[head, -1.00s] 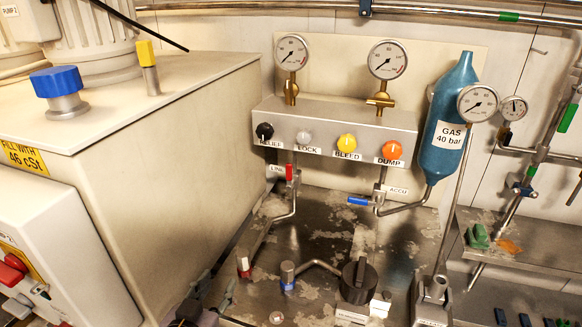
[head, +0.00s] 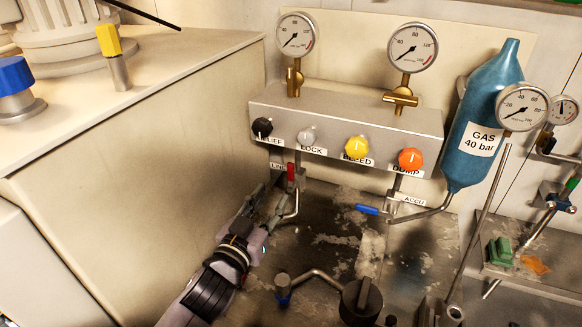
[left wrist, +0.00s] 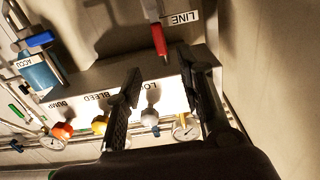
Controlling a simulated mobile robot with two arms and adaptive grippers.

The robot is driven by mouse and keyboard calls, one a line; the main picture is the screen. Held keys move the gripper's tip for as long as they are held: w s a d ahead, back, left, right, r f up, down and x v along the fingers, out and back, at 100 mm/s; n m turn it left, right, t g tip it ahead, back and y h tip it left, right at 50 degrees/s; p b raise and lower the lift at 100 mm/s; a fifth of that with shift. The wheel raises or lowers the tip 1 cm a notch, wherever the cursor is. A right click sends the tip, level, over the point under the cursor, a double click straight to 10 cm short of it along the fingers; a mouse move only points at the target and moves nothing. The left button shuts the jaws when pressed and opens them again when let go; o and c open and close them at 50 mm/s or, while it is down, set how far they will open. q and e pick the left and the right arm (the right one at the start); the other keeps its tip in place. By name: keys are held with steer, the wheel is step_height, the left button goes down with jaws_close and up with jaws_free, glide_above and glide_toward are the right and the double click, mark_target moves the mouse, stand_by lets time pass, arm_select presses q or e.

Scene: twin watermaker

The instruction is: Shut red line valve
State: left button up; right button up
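The red line valve handle (head: 290,172) sits on a thin pipe below the manifold, beside the LINE label (head: 278,167). The handle stands upright, along the pipe. In the left wrist view the red handle (left wrist: 159,40) lies beyond the gap between my fingertips. My left gripper (head: 264,204) is open and empty, just below and left of the valve, with its fingers pointing up toward it. The left wrist view shows its two fingers (left wrist: 160,84) spread apart. I see no contact with the handle. My right gripper is not in view.
The manifold block (head: 345,122) with black, grey, yellow and orange knobs is above. A blue accu valve handle (head: 367,209) is to the right. A large beige cabinet (head: 130,150) stands close on the left. A black knob (head: 361,297) is on the bench below.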

mark_target(290, 172)
arm_select(q)
steer(key=p+x, duration=0.1)
steer(key=x, duration=0.9)
steer(key=shift+w, duration=0.15)
steer(key=shift+w+d, duration=0.3)
steer(key=shift+w, duration=0.4)
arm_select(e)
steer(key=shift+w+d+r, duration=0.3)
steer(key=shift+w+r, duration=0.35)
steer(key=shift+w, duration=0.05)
arm_select(q)
steer(key=shift+c, duration=0.6)
steer(key=c, duration=0.7)
jaws_close()
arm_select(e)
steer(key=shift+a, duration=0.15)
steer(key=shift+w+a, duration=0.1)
